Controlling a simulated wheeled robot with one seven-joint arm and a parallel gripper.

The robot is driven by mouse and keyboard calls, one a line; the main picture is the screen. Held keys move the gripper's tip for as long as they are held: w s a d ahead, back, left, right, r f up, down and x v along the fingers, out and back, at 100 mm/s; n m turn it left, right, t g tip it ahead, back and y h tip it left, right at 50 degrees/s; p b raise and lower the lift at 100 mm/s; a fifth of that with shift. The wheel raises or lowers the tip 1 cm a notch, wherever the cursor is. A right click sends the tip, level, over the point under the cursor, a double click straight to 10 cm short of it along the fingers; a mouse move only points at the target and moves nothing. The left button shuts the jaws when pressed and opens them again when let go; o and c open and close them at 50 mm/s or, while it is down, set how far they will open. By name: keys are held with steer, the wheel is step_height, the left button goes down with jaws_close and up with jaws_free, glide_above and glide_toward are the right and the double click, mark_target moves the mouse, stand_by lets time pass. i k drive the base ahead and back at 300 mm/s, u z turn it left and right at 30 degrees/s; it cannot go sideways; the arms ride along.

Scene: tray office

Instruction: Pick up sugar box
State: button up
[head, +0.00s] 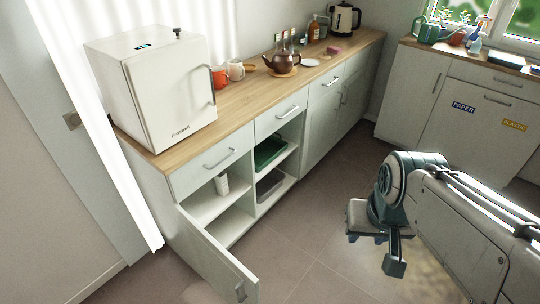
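A small white carton (222,184) stands upright on the upper shelf inside the open left cabinet under the counter. It may be the sugar box, but no label is readable at this size. My gripper (377,252) is out over the floor at the right, well away from the cabinet and pointing downward. Its two fingers look spread apart, with nothing between them.
The cabinet door (218,258) swings out over the floor. A green bin (268,152) and a grey bin (269,184) sit in the neighbouring open section. A white mini fridge (168,95) and a teapot (282,62) stand on the wooden counter. Floor before the cabinets is clear.

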mark_target(222, 183)
steer(key=z, duration=0.45)
steer(key=i, duration=3.2)
steer(key=u, duration=3.45)
steer(key=i, duration=0.5)
steer(key=u, duration=0.1)
